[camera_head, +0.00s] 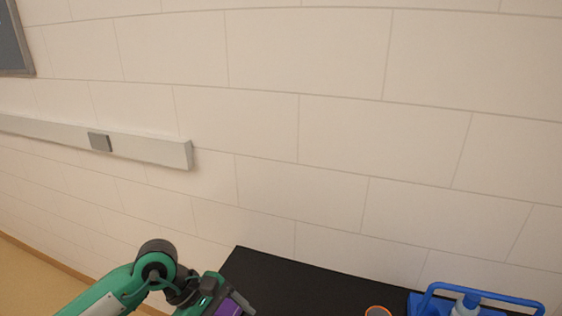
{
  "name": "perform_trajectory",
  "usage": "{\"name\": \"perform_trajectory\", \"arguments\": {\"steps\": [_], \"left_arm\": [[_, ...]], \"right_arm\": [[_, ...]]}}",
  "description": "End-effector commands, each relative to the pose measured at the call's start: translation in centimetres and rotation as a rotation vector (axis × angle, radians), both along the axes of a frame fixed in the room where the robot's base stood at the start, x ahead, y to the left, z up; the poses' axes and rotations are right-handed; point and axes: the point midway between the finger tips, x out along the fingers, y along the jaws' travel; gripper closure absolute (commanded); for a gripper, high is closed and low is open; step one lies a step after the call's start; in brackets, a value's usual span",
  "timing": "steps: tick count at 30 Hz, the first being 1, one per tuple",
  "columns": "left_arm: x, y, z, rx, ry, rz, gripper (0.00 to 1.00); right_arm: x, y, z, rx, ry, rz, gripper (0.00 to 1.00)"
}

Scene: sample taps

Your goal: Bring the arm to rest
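My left arm, green with dark joints, comes in at the bottom left. Its gripper (236,303) is at the bottom edge, by the left end of the black table top (300,281). My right gripper is not in view.
A pale tiled wall with a white rail (150,146) stands behind.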

Motion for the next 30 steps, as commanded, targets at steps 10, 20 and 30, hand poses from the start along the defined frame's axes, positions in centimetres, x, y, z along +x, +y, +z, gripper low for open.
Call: {"name": "perform_trajectory", "arguments": {"steps": [10,20,30], "left_arm": [[-3.3,-8.6,8.2,-0.722,0.394,0.257,0.25],[-0.5,-6.7,15.5,-1.325,0.916,0.605,0.25],[4.6,1.8,13.6,-1.844,1.533,1.055,0.25]], "right_arm": [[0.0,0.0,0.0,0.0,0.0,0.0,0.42],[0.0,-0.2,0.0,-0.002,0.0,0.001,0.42],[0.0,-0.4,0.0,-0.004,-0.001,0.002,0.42]]}}
